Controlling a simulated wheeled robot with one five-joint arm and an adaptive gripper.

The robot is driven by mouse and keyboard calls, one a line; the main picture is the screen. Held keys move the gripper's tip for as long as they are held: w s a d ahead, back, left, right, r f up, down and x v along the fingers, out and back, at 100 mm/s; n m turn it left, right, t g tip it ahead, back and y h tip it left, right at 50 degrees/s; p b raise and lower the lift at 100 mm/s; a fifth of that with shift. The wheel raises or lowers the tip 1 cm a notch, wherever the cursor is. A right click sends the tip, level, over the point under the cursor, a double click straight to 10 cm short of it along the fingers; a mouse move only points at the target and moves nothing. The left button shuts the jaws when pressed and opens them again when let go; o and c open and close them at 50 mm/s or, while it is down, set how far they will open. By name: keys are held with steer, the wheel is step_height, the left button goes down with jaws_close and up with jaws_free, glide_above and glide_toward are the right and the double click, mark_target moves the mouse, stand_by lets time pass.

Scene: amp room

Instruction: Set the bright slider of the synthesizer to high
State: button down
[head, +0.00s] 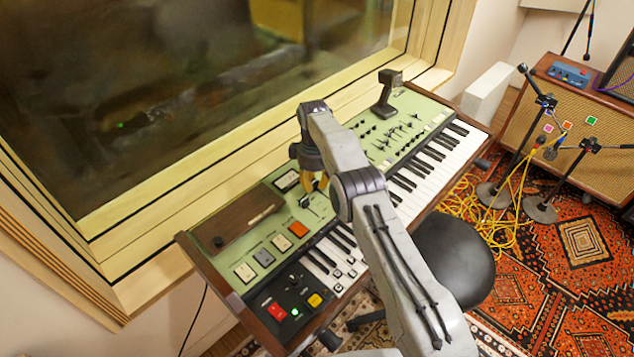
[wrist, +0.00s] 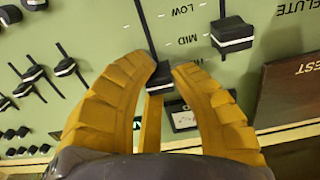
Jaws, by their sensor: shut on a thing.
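The green synthesizer (head: 262,245) stands below the window, with its keyboard along the near side. My gripper (head: 316,186) reaches down onto the left-middle part of its panel. In the wrist view, where the lettering is upside down, my gripper (wrist: 165,72) is shut around a dark slider cap (wrist: 161,72). The cap sits at the lower end of the visible slot, beside the partly hidden "HI" mark. The fingers cover much of the cap. A second slider (wrist: 232,35) to its right is level with "MID". I cannot read a name for the held slider.
More small sliders (wrist: 35,74) and several knobs lie left of the gripper. A brown panel (wrist: 292,95) is at the right. In the head view, a black stool (head: 455,258) stands close in front of the keys, and yellow cables lie beyond it.

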steer(key=shift+w+a, duration=0.1)
steer(key=shift+w, duration=0.1)
steer(key=c, duration=1.2)
jaws_free()
steer(key=shift+c, duration=0.2)
steer(key=shift+o, duration=0.9)
